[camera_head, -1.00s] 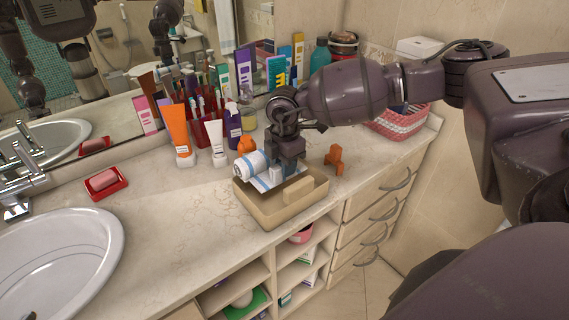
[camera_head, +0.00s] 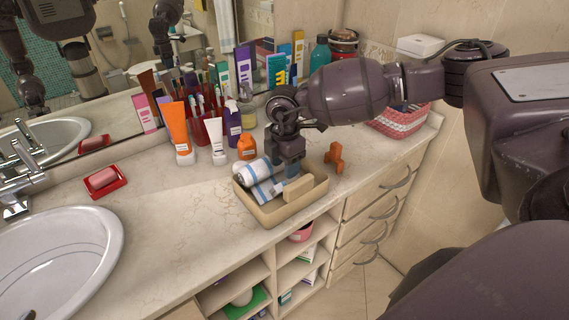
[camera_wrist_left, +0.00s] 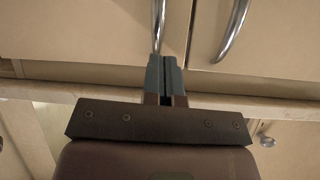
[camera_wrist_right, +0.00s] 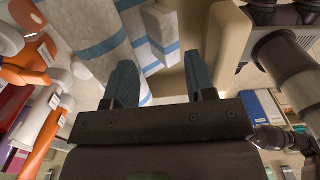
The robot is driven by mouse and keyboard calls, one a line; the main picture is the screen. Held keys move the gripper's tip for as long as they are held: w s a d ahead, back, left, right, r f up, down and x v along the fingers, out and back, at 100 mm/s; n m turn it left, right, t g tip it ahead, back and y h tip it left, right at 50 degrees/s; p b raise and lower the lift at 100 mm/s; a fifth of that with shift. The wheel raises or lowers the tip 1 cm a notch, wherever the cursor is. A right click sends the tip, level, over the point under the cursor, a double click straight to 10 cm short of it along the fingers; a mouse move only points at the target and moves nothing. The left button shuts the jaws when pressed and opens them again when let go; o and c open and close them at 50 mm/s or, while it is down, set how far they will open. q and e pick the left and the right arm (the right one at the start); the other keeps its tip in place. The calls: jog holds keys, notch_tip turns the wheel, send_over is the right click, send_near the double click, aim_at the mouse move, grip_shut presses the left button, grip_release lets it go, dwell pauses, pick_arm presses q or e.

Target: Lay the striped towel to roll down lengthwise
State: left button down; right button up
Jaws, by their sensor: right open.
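The striped towel (camera_head: 257,172), white with blue stripes, lies in a tan tray (camera_head: 285,211) on the counter. Part of it is a roll at the tray's back left, and a flatter part slopes down into the tray. My right gripper (camera_head: 291,170) is over the tray, right of the roll, with fingers pointing down. In the right wrist view its fingers (camera_wrist_right: 162,88) are apart, with towel (camera_wrist_right: 100,35) ahead and to the left. My left gripper (camera_wrist_left: 164,75) shows only in its wrist view, fingers together in front of drawer fronts, holding nothing visible.
Tubes and bottles line the mirror.

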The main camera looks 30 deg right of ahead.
notch_tip(320, 180, up, 13)
jog(key=b, duration=0.1)
dwell(0.4)
dwell(0.3)
